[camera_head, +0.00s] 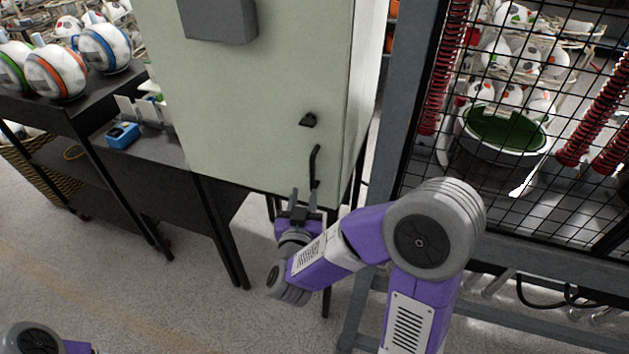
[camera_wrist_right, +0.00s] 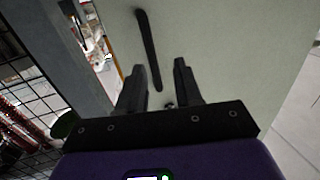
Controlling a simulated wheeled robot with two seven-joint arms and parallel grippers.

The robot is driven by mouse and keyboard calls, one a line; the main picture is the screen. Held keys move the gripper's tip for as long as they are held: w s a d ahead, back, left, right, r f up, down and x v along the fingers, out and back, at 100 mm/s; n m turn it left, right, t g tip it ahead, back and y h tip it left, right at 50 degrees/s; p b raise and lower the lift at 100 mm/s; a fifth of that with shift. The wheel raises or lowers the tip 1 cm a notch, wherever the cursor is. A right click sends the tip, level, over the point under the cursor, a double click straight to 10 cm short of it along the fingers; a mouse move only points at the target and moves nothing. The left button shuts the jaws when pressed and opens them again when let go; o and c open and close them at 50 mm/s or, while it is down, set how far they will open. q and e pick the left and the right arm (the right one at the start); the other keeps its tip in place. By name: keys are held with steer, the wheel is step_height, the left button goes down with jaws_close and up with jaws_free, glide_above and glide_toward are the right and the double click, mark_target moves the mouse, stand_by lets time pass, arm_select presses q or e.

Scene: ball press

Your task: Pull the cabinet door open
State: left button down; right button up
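The cabinet door (camera_head: 250,100) is a pale grey-green panel and looks closed. A black curved handle (camera_head: 315,165) hangs near its lower right edge. My right gripper (camera_head: 304,197) is just below and left of the handle in the head view, with its fingers apart. In the right wrist view the handle (camera_wrist_right: 149,48) runs up the door (camera_wrist_right: 220,40) beyond the spread fingers of my right gripper (camera_wrist_right: 158,83). Its lower end lies between the fingertips in the picture; I cannot tell whether they touch it. Only a piece of my left arm shows at the lower left; its gripper is out of view.
A small black latch (camera_head: 308,119) sits above the handle. A dark shelf (camera_head: 75,115) with several painted balls stands left of the cabinet. A wire mesh fence (camera_head: 530,180) with a grey post (camera_head: 405,110) stands close on the right. The floor (camera_head: 130,290) in front is clear.

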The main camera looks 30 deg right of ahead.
mark_target(312, 175)
steer(key=d+r+p, duration=0.1)
steer(key=p, duration=0.2)
steer(key=w+d+p, duration=0.1)
steer(key=p, duration=0.2)
steer(key=shift+w+d+r+h, duration=0.1)
steer(key=shift+r+h, duration=0.2)
steer(key=shift+r, duration=0.1)
steer(key=shift+f+x, duration=0.1)
steer(key=shift+x, duration=1.15)
steer(key=shift+f+x, duration=0.15)
steer(key=shift+x, duration=1.15)
steer(key=shift+c, duration=0.4)
jaws_close()
